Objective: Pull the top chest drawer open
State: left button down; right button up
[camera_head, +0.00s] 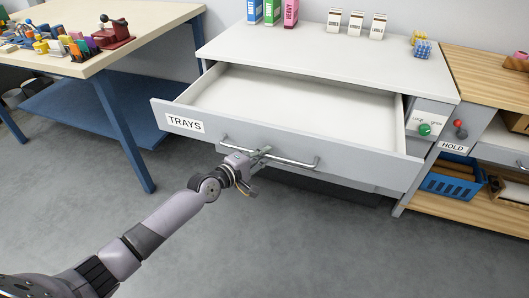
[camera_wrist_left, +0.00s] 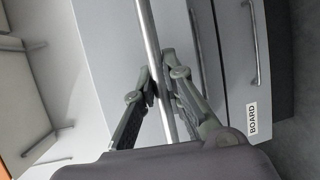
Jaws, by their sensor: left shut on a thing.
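The top chest drawer (camera_head: 350,150), grey with a "TRAYS" label, stands pulled well out from the chest (camera_head: 330,52). Its inside looks white and empty. A metal bar handle (camera_head: 297,162) runs across its front and also shows in the left wrist view (camera_wrist_left: 149,38). My left gripper (camera_head: 262,155) is shut on this handle, left of its middle. In the left wrist view the two fingers of the gripper (camera_wrist_left: 162,92) lie on either side of the bar. My right gripper is not in either view.
A lower drawer labelled "BOARD" (camera_wrist_left: 252,118) shows in the left wrist view. A workbench (camera_head: 135,50) with small coloured items stands left. A wooden bench (camera_head: 490,70) with a blue crate (camera_head: 452,183) stands right. Grey floor (camera_head: 330,250) is clear in front.

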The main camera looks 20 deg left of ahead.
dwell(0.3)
pick_arm(q)
jog(key=c, duration=1.7)
grip_release()
jog(key=shift+o, duration=0.2)
jog(key=shift+s, duration=0.1)
jog(key=v, duration=1.2)
